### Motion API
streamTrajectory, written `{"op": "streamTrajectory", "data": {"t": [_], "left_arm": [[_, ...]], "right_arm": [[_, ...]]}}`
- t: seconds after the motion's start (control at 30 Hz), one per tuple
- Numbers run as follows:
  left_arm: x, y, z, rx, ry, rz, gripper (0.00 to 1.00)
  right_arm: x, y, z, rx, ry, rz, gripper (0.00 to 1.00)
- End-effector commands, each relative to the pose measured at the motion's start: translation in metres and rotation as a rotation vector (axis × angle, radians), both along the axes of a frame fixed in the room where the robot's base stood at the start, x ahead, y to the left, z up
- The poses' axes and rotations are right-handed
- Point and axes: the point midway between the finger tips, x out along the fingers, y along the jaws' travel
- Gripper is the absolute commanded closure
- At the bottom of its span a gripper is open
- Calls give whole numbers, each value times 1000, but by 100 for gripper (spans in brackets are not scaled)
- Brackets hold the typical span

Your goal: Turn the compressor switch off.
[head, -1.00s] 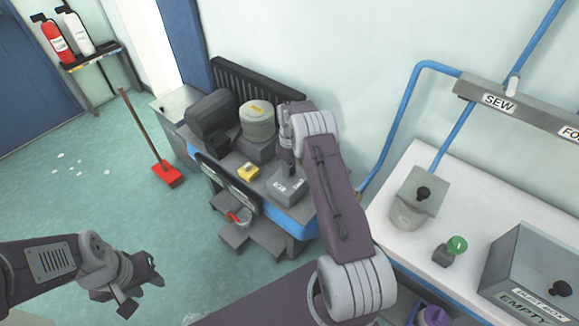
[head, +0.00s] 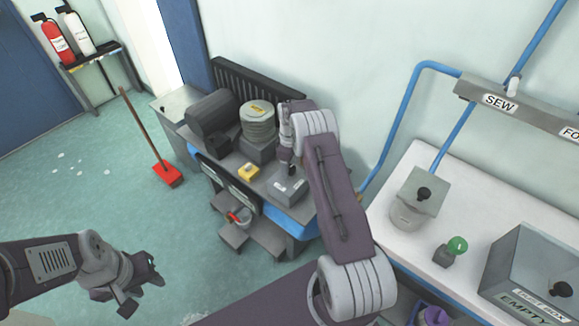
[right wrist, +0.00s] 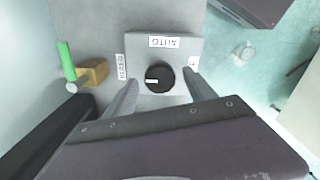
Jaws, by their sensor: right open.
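The compressor switch is a black round knob (right wrist: 159,80) on a grey box (right wrist: 150,50) with white labels. One label reads AUTO; the others are too small to read surely. A white mark on the knob lies on its left side in the right wrist view. My right gripper (right wrist: 160,90) is open, with one finger on each side of the knob; I cannot tell whether they touch it. In the head view the right gripper (head: 287,160) is just above the box (head: 287,187). My left gripper (head: 141,288) is open and empty over the floor, far from the switch.
The box sits on a bench with a dark motor (head: 211,115), a pale ribbed cylinder (head: 257,122) and a yellow block (head: 248,172). A red broom (head: 167,174) stands left. A white table (head: 455,190) with a dust box (head: 535,270) is at right.

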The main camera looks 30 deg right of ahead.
Motion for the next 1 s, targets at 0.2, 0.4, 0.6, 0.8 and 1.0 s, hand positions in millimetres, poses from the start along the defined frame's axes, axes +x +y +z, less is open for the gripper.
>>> {"op": "streamTrajectory", "data": {"t": [0.2,0.4,0.6,0.8,1.0], "left_arm": [[0,0,0,0,0,0,64],[0,0,1,0,0,0,64],[0,0,1,0,0,0,64],[0,0,1,0,0,0,64],[0,0,3,0,0,0,64]], "right_arm": [[1,0,48,-1,-5,0,36],[1,0,79,-1,-2,1,36],[0,0,85,0,0,1,36],[0,0,84,0,0,1,36],[3,5,88,-1,-5,11,36]]}}
